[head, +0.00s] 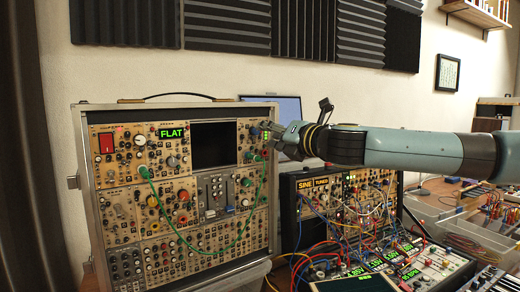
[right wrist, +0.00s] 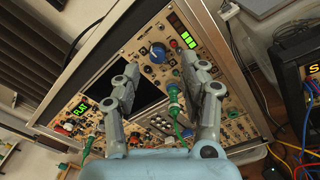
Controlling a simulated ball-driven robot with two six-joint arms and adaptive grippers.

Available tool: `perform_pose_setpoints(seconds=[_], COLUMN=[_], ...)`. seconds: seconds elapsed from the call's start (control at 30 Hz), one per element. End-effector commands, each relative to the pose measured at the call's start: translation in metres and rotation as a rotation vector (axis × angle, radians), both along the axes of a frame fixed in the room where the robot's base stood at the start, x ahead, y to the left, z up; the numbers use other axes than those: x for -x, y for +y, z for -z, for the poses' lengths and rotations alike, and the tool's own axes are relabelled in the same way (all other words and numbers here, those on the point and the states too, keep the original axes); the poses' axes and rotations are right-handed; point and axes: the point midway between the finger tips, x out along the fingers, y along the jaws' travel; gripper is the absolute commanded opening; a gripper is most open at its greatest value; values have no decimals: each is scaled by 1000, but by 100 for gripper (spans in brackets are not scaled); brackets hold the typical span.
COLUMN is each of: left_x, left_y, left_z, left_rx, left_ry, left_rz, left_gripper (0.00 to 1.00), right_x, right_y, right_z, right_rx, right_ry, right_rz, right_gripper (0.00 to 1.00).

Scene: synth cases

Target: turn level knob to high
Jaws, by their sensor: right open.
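The synth case (head: 84,150) stands upright at left with tan panels of knobs. A blue knob (head: 254,131) sits at its upper right, beside a stack of lit green bars (head: 266,135). In the right wrist view the blue knob (right wrist: 158,53) lies just beyond and between the fingertips, with the green bars (right wrist: 187,40) near it. No label is legible, so I cannot tell surely that it is the level knob. My right gripper (head: 272,140) is open and empty at the case's right edge, its fingers (right wrist: 160,70) apart and pointing at the panel. My left gripper is out of view.
A green patch cable (head: 205,248) loops across the panel; its plug (right wrist: 174,97) stands between my right fingers. A green FLAT display (head: 172,133) and dark screen (head: 213,145) are left of the knob. A second synth (head: 320,190) with tangled cables stands at right.

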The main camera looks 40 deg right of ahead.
Motion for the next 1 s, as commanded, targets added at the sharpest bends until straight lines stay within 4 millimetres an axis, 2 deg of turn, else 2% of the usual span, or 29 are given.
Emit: perform_pose_setpoints(seconds=[0.03,0.17,0.23,0.5,0.87,1.0], left_x=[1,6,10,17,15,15], left_y=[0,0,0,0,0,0], left_z=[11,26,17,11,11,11], left_rx=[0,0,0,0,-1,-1], left_ry=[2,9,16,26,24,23], left_rz=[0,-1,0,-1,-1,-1], left_gripper=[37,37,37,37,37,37], right_x=[-6,-19,-24,-41,-44,-44], right_y=[-1,0,-3,-4,-3,-3], right_z=[3,1,-4,-4,-2,-2], right_rx=[-6,-7,-10,-4,-1,-1], right_ry=[-8,-13,-8,-6,-3,-3], right_rz=[3,-10,-3,-6,-9,-9], right_gripper=[43,43,43,43,43,26])
